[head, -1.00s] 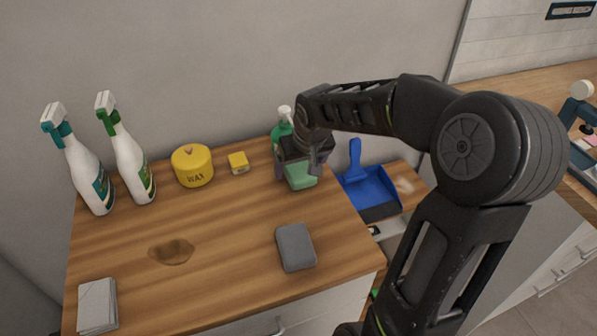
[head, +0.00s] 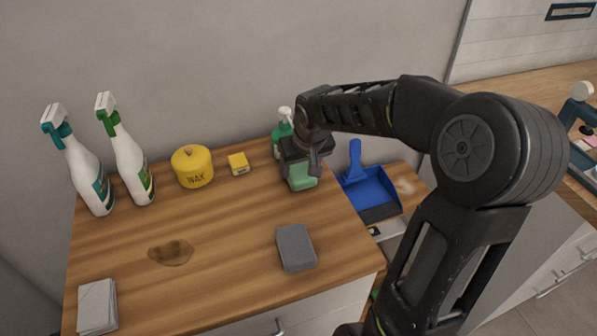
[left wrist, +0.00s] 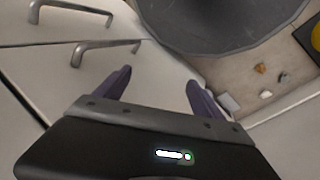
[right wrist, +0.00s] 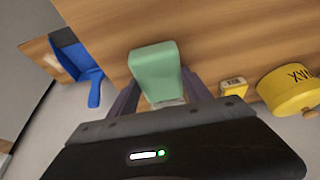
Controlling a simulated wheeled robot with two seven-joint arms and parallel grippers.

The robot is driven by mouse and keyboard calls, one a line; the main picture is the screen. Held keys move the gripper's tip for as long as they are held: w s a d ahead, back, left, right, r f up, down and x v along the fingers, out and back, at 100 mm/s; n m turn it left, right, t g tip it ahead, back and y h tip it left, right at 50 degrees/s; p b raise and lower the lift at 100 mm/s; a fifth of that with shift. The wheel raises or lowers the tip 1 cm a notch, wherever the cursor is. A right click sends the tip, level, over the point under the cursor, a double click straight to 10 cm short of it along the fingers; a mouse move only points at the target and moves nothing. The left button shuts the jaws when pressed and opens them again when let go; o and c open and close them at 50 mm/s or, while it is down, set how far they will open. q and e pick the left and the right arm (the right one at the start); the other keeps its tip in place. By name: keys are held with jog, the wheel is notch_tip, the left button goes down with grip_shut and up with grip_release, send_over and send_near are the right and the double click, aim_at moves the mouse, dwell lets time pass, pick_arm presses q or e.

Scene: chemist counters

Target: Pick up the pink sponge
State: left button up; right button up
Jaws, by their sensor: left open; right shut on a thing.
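No pink sponge shows in any view. My right gripper (head: 302,168) is at the back right of the wooden counter top (head: 225,225), shut on a pale green block (head: 302,183). In the right wrist view the green block (right wrist: 155,70) sits between the two fingers (right wrist: 160,92); its underside is hidden, and I cannot tell whether it touches the wood. A grey sponge-like block (head: 295,247) lies nearer the front right, apart from the gripper. My left gripper (left wrist: 160,82) is open and empty, over pale drawer fronts with metal handles; it is not in the head view.
A green bottle (head: 282,135) stands close behind my right gripper. A yellow wax tin (head: 193,168), a small yellow box (head: 238,164) and two spray bottles (head: 92,175) line the back. A blue dustpan (head: 370,190) is to the right. A brown stain (head: 171,253) marks the clear middle.

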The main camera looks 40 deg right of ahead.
aim_at(301, 171)
dwell(0.3)
jog(key=shift+r+p, duration=0.35)
jog(key=shift+p, duration=0.1)
jog(key=shift+s+r+b, duration=0.1)
jog(key=shift+b, duration=0.2)
jog(key=r, duration=0.6)
jog(key=shift+s+a+r, duration=0.1)
jog(key=shift+s+r, duration=0.2)
jog(key=shift+r, duration=0.1)
jog(key=s+a+b, duration=0.1)
jog(key=s+a, duration=0.1)
jog(key=s, duration=0.4)
jog(key=s+a+b, duration=0.1)
jog(key=s+a, duration=0.1)
jog(key=s, duration=0.4)
jog(key=s+a+b, duration=0.1)
jog(key=s+a, duration=0.1)
jog(key=s, duration=0.4)
jog(key=shift+s+f+b, duration=0.1)
jog(key=shift+s+b, duration=0.05)
jog(key=shift+b, duration=0.15)
jog(key=shift+d, duration=0.1)
jog(key=o, duration=0.8)
jog(key=shift+c, duration=0.2)
jog(key=c, duration=0.6)
jog(key=shift+c, duration=0.2)
